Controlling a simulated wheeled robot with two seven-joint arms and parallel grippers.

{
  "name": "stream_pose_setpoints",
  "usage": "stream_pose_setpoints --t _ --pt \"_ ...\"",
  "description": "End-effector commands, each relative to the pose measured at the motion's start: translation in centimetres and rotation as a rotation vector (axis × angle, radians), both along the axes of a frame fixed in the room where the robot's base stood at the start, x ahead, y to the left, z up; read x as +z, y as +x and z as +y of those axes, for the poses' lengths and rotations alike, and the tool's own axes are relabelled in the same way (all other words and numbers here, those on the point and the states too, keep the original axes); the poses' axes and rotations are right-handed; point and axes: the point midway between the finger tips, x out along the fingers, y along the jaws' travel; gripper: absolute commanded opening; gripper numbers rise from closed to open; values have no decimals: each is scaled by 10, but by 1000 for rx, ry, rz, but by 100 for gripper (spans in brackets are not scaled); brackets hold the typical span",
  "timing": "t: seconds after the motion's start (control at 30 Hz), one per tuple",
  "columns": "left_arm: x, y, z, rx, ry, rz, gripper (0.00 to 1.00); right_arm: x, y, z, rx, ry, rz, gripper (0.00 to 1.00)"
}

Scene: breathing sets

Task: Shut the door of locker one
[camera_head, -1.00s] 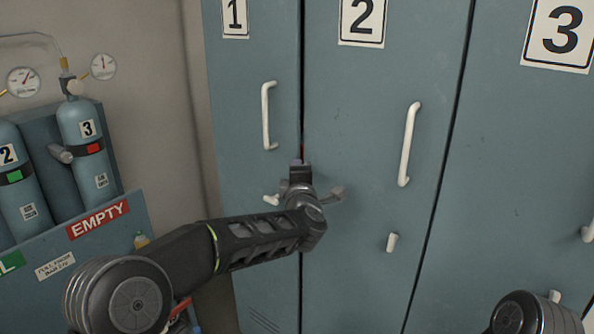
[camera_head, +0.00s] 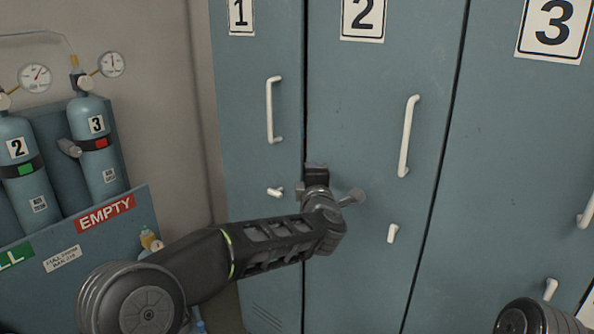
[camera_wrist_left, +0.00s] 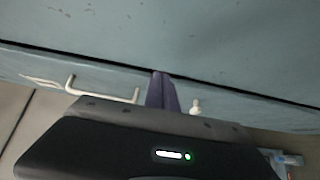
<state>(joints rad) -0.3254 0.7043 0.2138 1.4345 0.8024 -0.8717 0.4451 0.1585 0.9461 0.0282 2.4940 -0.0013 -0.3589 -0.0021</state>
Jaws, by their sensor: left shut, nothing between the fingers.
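The door of locker one (camera_head: 255,60) is blue-grey with a "1" sign, a white bar handle (camera_head: 270,110) and a small white latch knob (camera_head: 275,192). It looks about flush with the locker two door (camera_head: 370,100), with a thin dark seam between them; I cannot tell if it is latched. My left gripper (camera_head: 316,172) is shut and empty, at the seam by the edge of locker two. In the left wrist view its purple fingers (camera_wrist_left: 162,90) reach the seam, between handle and knob; contact is unclear. My right gripper is out of view.
Locker three (camera_head: 520,130) stands at the right, its door looking closed. At the left, blue gas cylinders (camera_head: 95,145) with gauges stand in a rack with an "EMPTY" label (camera_head: 105,213). A bare wall lies between rack and lockers. Part of my right arm shows at bottom right.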

Motion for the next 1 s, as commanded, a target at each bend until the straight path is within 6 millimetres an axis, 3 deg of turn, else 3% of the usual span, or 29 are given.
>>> stream_pose_setpoints --t 0.1,0.23,0.7,0.77,0.87,0.97,1.0 --pt "2 -7 -24 -4 -2 -3 0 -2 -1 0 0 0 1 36" --pt "2 -10 -38 -1 -1 -4 0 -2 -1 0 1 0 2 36" --pt "2 -11 -40 6 -1 -2 0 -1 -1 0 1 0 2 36" --pt "2 -8 -30 19 -2 0 0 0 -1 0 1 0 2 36" --pt "14 0 4 66 -11 -9 0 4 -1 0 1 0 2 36" --pt "35 6 65 146 -16 -26 0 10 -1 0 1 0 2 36" --pt "45 6 97 183 -5 -36 0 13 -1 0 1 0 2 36"
